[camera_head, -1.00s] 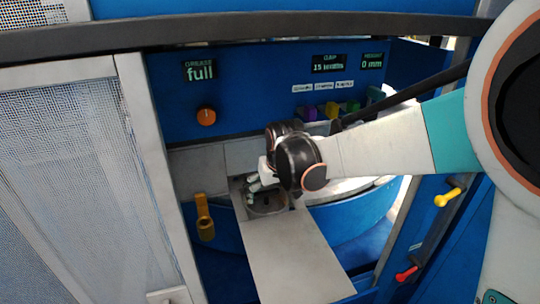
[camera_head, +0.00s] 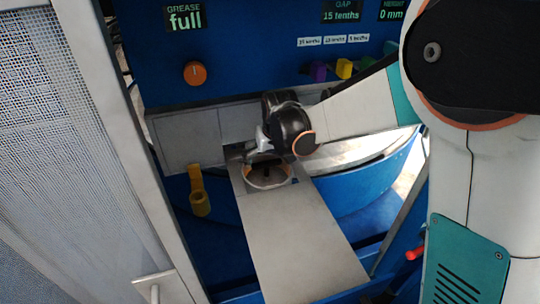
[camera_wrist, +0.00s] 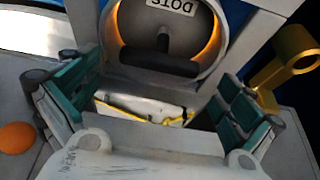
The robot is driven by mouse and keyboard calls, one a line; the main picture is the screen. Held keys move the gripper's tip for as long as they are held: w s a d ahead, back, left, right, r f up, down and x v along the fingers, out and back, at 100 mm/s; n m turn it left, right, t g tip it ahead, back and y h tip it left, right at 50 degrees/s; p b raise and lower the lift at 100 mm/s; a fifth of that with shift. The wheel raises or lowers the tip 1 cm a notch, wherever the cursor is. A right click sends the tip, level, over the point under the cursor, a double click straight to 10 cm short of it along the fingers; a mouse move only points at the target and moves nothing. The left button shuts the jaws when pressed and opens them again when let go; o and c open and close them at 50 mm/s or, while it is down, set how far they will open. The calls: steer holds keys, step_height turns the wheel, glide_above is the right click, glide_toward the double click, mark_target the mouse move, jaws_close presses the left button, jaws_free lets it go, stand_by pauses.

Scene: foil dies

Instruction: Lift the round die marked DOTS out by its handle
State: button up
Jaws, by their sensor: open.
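The round die marked DOTS (camera_wrist: 168,14) shows at the top of the wrist view, its label upside down. A dark bar handle (camera_wrist: 160,63) crosses its near part. In the head view the die (camera_head: 268,181) sits in a round opening in the grey deck, with a dark centre. My gripper (camera_wrist: 160,80) is open and empty; its green-padded fingers stand left and right, just short of the handle. The fingers look apart from the handle. In the head view my gripper (camera_head: 262,147) hangs over the die's far side, fingers mostly hidden by the wrist.
A yellow ring-ended fitting (camera_head: 199,192) stands left of the die, and right in the wrist view (camera_wrist: 288,66). An orange knob (camera_head: 195,73) is on the blue panel. A mesh door (camera_head: 70,150) stands at left. The grey deck (camera_head: 300,240) in front is clear.

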mark_target(266, 161)
steer(key=shift+b+x, duration=0.85)
steer(key=shift+x, duration=1.45)
steer(key=c, duration=2)
steer(key=shift+w+r+p, duration=0.1)
steer(key=shift+r+p, duration=0.2)
steer(key=shift+r, duration=0.25)
steer(key=shift+r+p, duration=4.35)
steer(key=shift+r, duration=3.7)
